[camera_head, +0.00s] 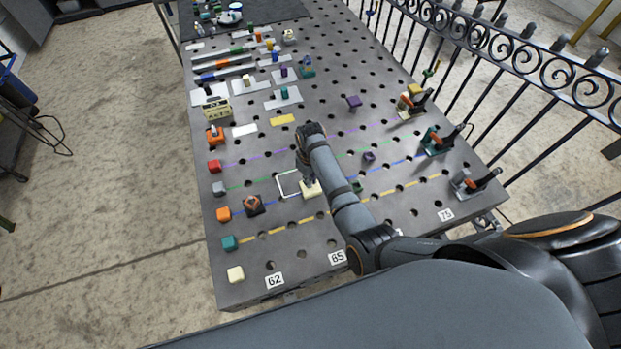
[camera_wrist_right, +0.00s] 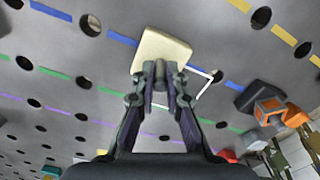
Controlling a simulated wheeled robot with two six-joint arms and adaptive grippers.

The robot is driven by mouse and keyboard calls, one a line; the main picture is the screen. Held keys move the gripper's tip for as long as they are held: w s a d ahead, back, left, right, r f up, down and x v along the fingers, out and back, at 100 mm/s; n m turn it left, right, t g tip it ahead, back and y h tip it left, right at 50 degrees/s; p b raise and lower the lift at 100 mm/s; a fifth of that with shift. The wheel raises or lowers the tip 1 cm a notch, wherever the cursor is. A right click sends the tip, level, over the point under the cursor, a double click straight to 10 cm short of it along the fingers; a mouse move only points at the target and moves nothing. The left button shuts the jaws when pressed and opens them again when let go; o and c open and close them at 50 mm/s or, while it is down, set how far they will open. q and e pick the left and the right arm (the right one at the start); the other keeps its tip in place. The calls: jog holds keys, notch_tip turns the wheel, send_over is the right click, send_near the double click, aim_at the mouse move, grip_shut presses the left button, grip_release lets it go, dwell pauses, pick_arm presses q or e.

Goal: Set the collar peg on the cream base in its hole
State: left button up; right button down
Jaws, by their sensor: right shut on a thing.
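The cream base (camera_head: 312,191) is a pale square block at the middle of the perforated table, right of a white square outline. It also shows in the right wrist view (camera_wrist_right: 165,49), just beyond my fingertips. My right gripper (camera_head: 309,180) points down over it, its fingers close together on the narrow collar peg above the base. The fingers (camera_wrist_right: 160,72) hide most of the peg. I cannot tell whether the base touches the table or which hole lies beneath it. My left gripper is not in view.
The white outline (camera_head: 281,183) lies beside the cream base. A dark block with an orange top (camera_head: 252,204) stands to the left. Coloured blocks line the left edge, including a teal one (camera_head: 230,243). Clamps (camera_head: 438,141) line the right edge, beside a black fence (camera_head: 480,40).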

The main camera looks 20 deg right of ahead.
jog(key=shift+f, duration=0.1)
jog(key=c, duration=1.3)
grip_release()
notch_tip(320, 180, up, 8)
jog(key=shift+f, duration=0.15)
jog(key=shift+s+f, duration=0.1)
jog(key=shift+f, duration=0.05)
